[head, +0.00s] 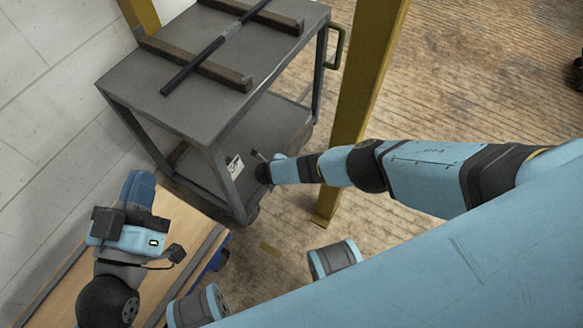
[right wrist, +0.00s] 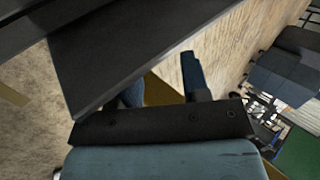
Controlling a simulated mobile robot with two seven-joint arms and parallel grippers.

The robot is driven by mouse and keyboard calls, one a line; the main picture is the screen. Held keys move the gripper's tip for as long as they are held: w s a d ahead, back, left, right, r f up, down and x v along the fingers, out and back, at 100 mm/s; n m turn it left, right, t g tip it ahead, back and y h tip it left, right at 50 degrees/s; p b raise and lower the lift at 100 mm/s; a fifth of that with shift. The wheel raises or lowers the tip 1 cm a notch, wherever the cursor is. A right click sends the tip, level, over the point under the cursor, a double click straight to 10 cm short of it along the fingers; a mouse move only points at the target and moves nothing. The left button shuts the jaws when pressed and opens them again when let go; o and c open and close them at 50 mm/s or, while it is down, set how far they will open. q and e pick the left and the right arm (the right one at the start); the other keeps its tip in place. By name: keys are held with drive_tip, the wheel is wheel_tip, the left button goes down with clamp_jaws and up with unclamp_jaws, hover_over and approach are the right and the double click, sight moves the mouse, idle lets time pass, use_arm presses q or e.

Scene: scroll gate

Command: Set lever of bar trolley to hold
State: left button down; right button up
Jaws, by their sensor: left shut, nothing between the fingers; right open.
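The bar trolley (head: 187,85) is a dark grey two-shelf cart at the upper middle of the head view. A long dark bar (head: 215,48) lies across two rails on its top. A white label (head: 235,167) shows by its near right leg. A small dark stub (head: 258,156) beside it may be the lever; its setting cannot be told. My right gripper (head: 264,172) is at that leg, mostly hidden in the head view. In the right wrist view its open fingers (right wrist: 165,88) are partly behind a dark panel. My left gripper (head: 139,187) is shut and empty at lower left.
A yellow post (head: 362,100) stands right of the trolley, close to my right arm. A pale block wall (head: 50,110) bounds the left. Wooden floor at right is mostly clear.

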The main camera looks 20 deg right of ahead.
drive_tip(key=b+x, duration=0.3)
drive_tip(key=x, duration=0.2)
drive_tip(key=shift+w+f, duration=0.15)
drive_tip(key=shift+f, duration=0.15)
drive_tip(key=shift+w+d+f+b, duration=0.15)
drive_tip(key=shift+w+d+b, duration=0.1)
drive_tip(key=shift+b, duration=0.1)
use_arm(q)
wheel_tip(320, 180, down, 7)
drive_tip(key=g, duration=0.3)
drive_tip(key=shift+d+m, duration=0.25)
drive_tip(key=shift+m, duration=0.05)
drive_tip(key=shift+w+f, duration=0.1)
use_arm(e)
clamp_jaws()
drive_tip(key=shift+d, duration=0.1)
